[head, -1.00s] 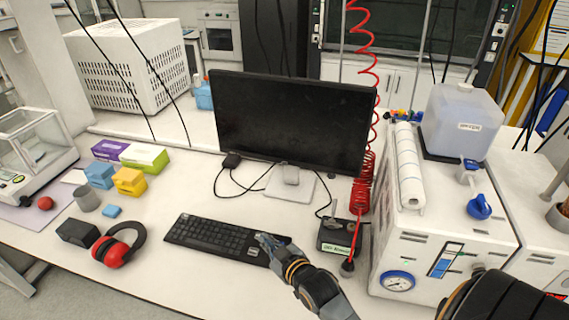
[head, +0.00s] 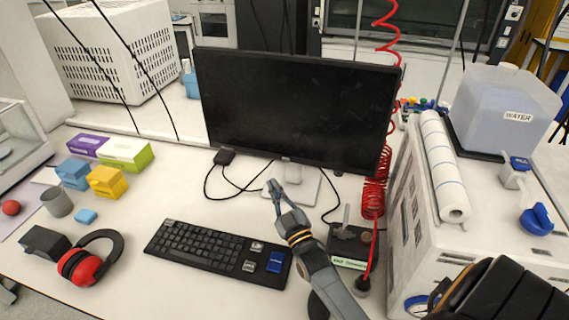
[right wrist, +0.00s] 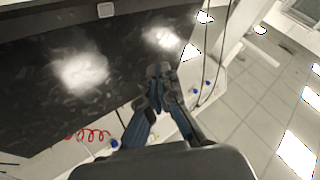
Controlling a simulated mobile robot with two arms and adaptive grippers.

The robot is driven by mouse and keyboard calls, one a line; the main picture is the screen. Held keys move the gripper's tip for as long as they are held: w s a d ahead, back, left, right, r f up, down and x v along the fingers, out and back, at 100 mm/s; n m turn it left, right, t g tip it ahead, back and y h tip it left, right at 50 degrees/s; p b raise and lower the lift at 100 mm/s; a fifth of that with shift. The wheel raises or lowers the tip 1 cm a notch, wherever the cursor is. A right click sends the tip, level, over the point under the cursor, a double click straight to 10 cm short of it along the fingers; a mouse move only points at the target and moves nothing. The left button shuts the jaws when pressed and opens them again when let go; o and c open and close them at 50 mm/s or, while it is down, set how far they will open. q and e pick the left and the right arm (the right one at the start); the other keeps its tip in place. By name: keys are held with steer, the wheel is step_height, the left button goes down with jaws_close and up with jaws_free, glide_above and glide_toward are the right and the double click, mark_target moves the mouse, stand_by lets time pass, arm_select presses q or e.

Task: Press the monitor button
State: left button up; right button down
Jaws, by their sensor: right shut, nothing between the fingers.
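The monitor (head: 295,110) is a wide black screen on a pale stand, in the middle of the head view. Its dark face, with bright reflections, also fills the upper left of the right wrist view (right wrist: 60,100). I cannot make out a button on it. My right gripper (head: 275,188) is shut and empty, just below the monitor's lower edge in the picture, and overlaps the stand. Its fingers also show in the right wrist view (right wrist: 158,88), in front of the dark screen. I cannot tell whether they touch it. My left gripper is not in view.
The black keyboard (head: 205,247) lies left of my right gripper. A small black device (head: 352,243) and a red coiled hose (head: 374,185) stand to its right, beside a white machine (head: 412,225). Boxes and red earmuffs (head: 85,262) are at left.

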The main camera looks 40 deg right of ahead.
mark_target(286, 160)
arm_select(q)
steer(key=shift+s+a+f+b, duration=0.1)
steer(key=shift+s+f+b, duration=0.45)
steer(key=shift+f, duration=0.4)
arm_select(e)
steer(key=shift+w+d+f, duration=0.15)
steer(key=shift+w+f, duration=0.1)
steer(key=shift+f, duration=0.2)
steer(key=shift+w+d+f, duration=0.15)
steer(key=shift+w+f, duration=0.1)
steer(key=shift+f, duration=0.2)
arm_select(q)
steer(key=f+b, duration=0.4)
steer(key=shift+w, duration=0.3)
arm_select(e)
steer(key=w+d, duration=0.5)
steer(key=d, duration=0.1)
steer(key=shift+w+d, duration=0.15)
steer(key=shift+d, duration=0.25)
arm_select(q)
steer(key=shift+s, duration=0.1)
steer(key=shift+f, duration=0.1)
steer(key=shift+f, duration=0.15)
arm_select(e)
steer(key=shift+w+d+r, duration=0.1)
steer(key=shift+w+d, duration=0.15)
steer(key=shift+d, duration=0.05)
